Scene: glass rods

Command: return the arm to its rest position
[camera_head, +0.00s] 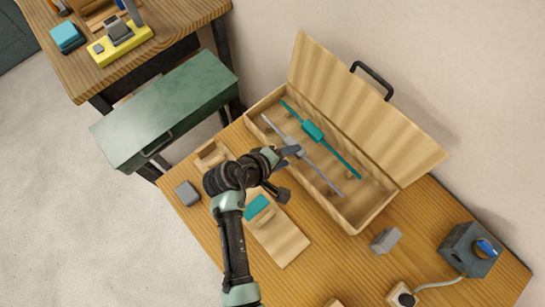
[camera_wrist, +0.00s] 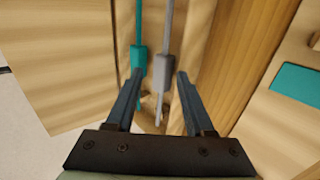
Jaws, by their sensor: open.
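My gripper (camera_head: 284,172) is open above the near long edge of an open wooden case (camera_head: 352,226). In the wrist view its two fingers (camera_wrist: 156,92) stand apart, with nothing gripped between them. A grey rod with a grey block at its middle (camera_head: 297,147) lies inside the case; in the wrist view the grey rod (camera_wrist: 164,60) shows between the fingers, apart from them. A teal rod with a teal block (camera_head: 313,132) lies beside it, nearer the lid; it also shows in the wrist view (camera_wrist: 138,60). My arm hides part of the table.
The case lid (camera_head: 360,105) stands open at the back. A wooden board with a teal pad (camera_head: 257,207), grey blocks (camera_head: 386,240) and a grey box with a blue knob (camera_head: 470,249) are on the table. A green drawer cabinet (camera_head: 165,110) stands at left.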

